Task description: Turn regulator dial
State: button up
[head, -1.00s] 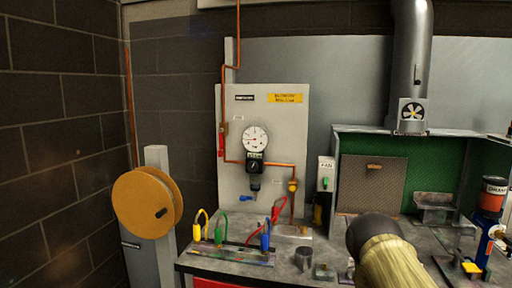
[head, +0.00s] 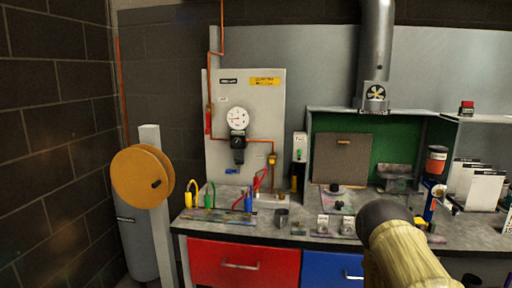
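The regulator (head: 238,141) is a black block with a round dial face, on a pale wall panel (head: 270,103) at the left of centre in the head view. A white round pressure gauge (head: 237,118) with red marks sits directly above it. A copper pipe (head: 262,140) runs from the regulator to the right. A dark bowl hangs below it, with a blue handle (head: 232,171) lower down. Part of my arm, dark-ended with a tan sleeve, shows at the lower right, well apart from the regulator. My gripper's fingers are not in view.
A grey workbench (head: 262,219) with a red drawer (head: 243,263) and a blue drawer (head: 332,268) stands below the panel. Coloured hoses and a small cup (head: 282,217) are on it. An orange reel (head: 141,176) on a post stands left. A green-backed booth (head: 384,145) is right.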

aim_at(236, 142)
jog(key=z, duration=0.9)
jog(key=i, duration=0.75)
jog(key=u, duration=1.8)
